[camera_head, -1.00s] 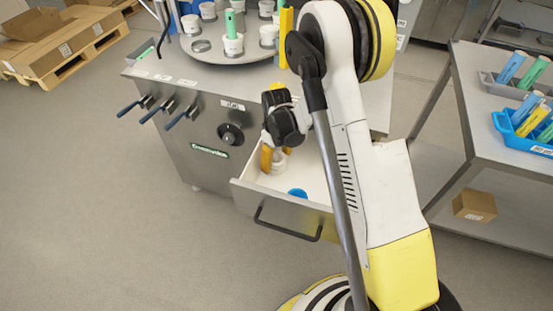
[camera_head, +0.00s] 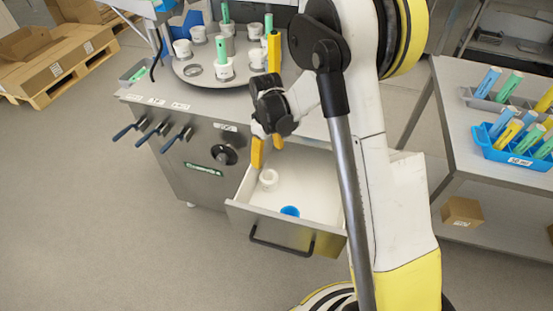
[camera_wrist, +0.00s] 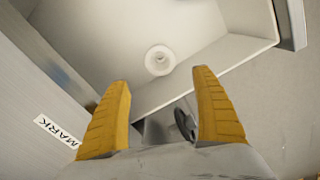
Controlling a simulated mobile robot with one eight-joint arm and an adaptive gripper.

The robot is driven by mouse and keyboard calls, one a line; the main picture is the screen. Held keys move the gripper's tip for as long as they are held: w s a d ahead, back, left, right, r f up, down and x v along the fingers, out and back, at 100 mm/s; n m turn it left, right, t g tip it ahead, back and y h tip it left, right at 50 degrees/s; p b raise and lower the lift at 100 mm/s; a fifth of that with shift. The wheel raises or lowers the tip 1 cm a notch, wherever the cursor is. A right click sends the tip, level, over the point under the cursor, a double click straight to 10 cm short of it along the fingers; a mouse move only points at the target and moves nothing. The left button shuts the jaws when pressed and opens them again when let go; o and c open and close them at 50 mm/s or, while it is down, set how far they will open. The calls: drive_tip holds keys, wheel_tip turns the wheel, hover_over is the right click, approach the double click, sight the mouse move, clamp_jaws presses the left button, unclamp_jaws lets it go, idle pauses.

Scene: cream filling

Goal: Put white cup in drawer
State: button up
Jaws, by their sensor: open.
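The white cup (camera_head: 269,179) sits inside the open drawer (camera_head: 325,225), near its left wall. The cup also shows in the wrist view (camera_wrist: 159,60), resting on the drawer floor, with the drawer's wall (camera_wrist: 210,72) between it and my fingers. My gripper (camera_head: 267,148) is above the drawer's left edge, clear of the cup. Its yellow fingers are apart with nothing between them, as the wrist view (camera_wrist: 163,118) also shows.
A steel machine (camera_head: 205,150) with blue-handled levers (camera_head: 153,133) and a knob holds the drawer. On top, a round turntable (camera_head: 200,80) carries several white cups and green tubes. A side table (camera_head: 475,150) with a blue tray (camera_head: 510,152) stands at right.

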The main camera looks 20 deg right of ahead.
drive_tip(key=s+r+m+t, duration=0.1)
drive_tip(key=s+r, duration=0.3)
drive_tip(key=r, duration=0.4)
drive_tip(key=s+r+m+t, duration=0.15)
drive_tip(key=s+r, duration=0.25)
drive_tip(key=r, duration=0.4)
drive_tip(key=s+r+m+t, duration=0.2)
drive_tip(key=s+r, duration=0.1)
drive_tip(key=s, duration=0.4)
drive_tip(key=s+r+m+t, duration=0.1)
drive_tip(key=s+r+t, duration=0.1)
drive_tip(key=s, duration=0.5)
drive_tip(key=shift+s+d+r+m+t, duration=0.2)
drive_tip(key=shift+d+r+m+t, duration=0.15)
drive_tip(key=shift+r, duration=0.1)
drive_tip(key=shift+a, duration=0.1)
